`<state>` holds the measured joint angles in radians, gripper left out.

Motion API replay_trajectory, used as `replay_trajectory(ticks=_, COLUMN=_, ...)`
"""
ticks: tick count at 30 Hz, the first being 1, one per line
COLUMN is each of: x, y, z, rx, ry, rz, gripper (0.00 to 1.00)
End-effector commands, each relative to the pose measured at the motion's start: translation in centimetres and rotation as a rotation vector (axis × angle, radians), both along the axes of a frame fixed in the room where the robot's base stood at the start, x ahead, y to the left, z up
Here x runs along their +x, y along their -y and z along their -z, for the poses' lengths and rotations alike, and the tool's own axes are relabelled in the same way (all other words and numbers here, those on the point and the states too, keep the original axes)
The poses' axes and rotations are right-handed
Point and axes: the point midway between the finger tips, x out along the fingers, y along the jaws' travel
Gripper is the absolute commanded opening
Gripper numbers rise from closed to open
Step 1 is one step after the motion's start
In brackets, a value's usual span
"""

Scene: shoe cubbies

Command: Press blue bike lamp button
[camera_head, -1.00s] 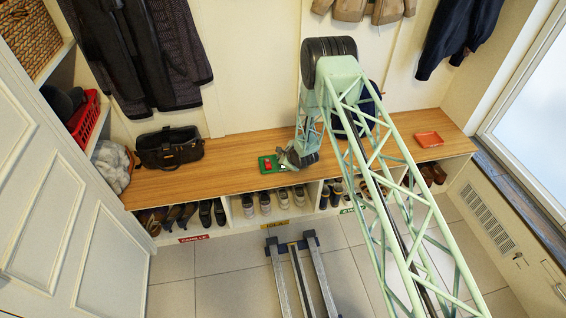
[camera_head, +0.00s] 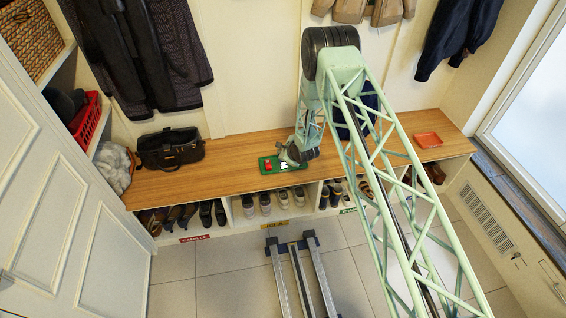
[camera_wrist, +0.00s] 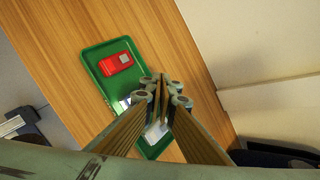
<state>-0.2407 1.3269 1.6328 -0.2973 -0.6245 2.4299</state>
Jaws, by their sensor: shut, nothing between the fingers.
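A green tray (camera_head: 270,169) lies on the wooden bench top. It also shows in the wrist view (camera_wrist: 97,58). A red lamp (camera_head: 267,165) with a grey square on top lies at one end of the tray and shows clearly in the wrist view (camera_wrist: 116,64). A small blue and white patch (camera_wrist: 125,103) shows beside my fingers. It may be part of the blue lamp, which is mostly hidden. A white item (camera_wrist: 155,132) lies farther along the tray, partly covered. My gripper (camera_wrist: 161,84) is shut and empty over the tray. I cannot tell whether it touches anything.
The wooden bench (camera_head: 225,160) has free room on both sides of the tray. A dark bag (camera_head: 170,149) stands at the left. An orange-red tray (camera_head: 428,140) lies at the right. Shoes sit in the cubbies below. The wall is close behind.

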Motion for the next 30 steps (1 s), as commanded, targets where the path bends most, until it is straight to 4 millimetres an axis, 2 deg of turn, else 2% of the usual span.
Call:
replay_trajectory(ticks=12, x=0.0, y=0.0, z=-2.2, rx=0.000, ry=0.000, rz=0.000, gripper=0.00)
replay_trajectory(ticks=30, x=0.0, y=0.0, z=-2.3, rx=0.000, ry=0.000, rz=0.000, gripper=0.00)
